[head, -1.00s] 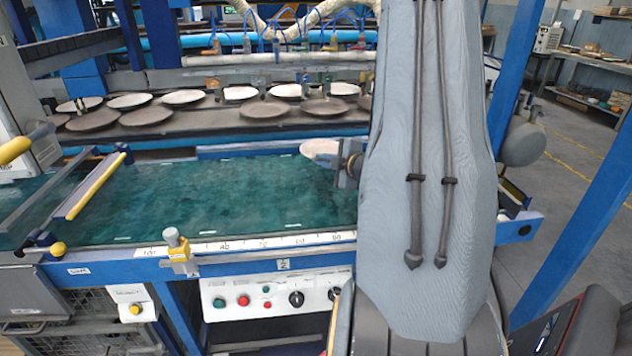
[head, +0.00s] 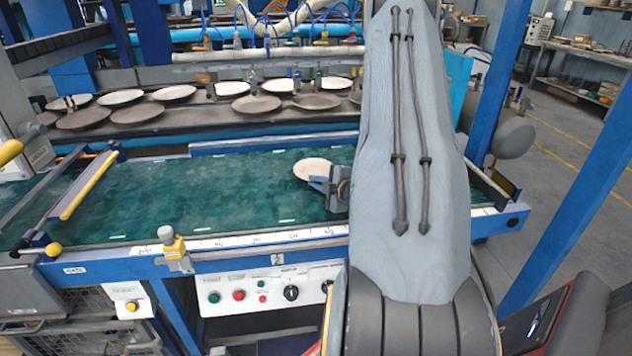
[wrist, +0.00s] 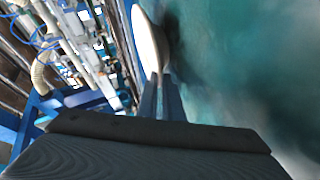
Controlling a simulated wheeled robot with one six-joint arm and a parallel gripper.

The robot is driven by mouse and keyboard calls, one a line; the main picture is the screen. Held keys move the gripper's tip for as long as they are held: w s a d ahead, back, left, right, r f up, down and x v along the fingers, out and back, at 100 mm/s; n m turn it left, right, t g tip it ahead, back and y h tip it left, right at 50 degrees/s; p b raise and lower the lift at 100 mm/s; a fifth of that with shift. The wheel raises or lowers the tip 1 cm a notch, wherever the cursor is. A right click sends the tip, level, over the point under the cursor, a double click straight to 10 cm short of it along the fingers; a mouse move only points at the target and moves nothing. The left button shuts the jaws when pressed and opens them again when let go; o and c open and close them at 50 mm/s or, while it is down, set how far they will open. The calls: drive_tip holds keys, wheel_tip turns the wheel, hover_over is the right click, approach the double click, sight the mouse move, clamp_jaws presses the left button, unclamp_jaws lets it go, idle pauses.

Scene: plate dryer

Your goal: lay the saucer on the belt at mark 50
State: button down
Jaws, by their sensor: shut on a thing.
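A pale round saucer (head: 313,169) is held at its right edge by my gripper (head: 328,183), over the right part of the green belt (head: 215,195). In the wrist view the saucer (wrist: 149,38) shows nearly edge-on between the fingers (wrist: 160,98), with the blurred green belt (wrist: 235,70) beside it. I cannot tell how far above the belt it is. A white numbered scale (head: 245,240) runs along the belt's front edge; the numerals are too blurred to pick out 50 surely.
A yellow and metal clamp (head: 176,252) stands on the front rail at the scale's left end. A yellow-edged bar (head: 88,187) crosses the belt at left. Behind, a dark conveyor (head: 205,118) carries several plates. The middle of the belt is clear.

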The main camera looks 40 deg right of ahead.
drive_tip(key=c, duration=2.3)
unclamp_jaws()
drive_tip(key=shift+f, duration=0.15)
drive_tip(key=o, duration=0.4)
